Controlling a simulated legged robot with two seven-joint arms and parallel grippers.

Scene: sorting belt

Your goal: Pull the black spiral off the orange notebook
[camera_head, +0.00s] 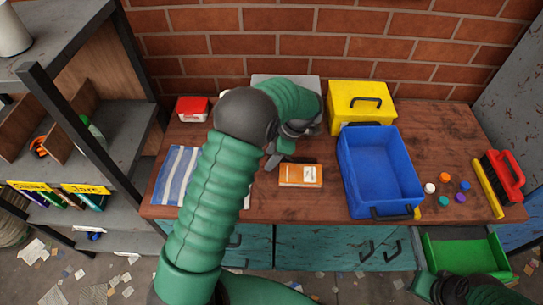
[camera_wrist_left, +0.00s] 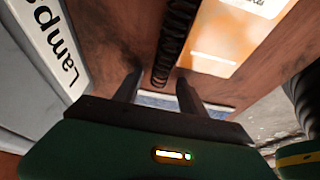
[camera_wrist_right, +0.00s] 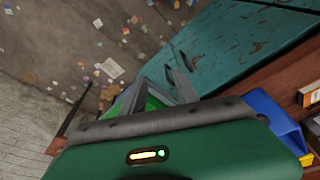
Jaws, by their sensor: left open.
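The orange notebook (camera_head: 300,176) lies on the wooden table, left of the blue crate. It also shows in the left wrist view (camera_wrist_left: 222,45). The black spiral (camera_wrist_left: 176,38) runs along one edge of the notebook, with a narrow brown strip between them; I cannot tell whether they are joined. My left gripper (camera_head: 274,161) is open near the notebook's far left corner. In the left wrist view its fingers (camera_wrist_left: 158,90) stand either side of the spiral's near end; contact cannot be judged. My right gripper (camera_wrist_right: 160,84) is open and empty, low at the right by the green bin.
A blue crate (camera_head: 348,170) stands right of the notebook, with a yellow box (camera_head: 345,98) behind it. A grey box labelled "Lamp..." (camera_wrist_left: 25,75) is close to the left gripper. Several caps, a brush (camera_head: 506,172) and a striped cloth (camera_head: 178,172) lie on the table.

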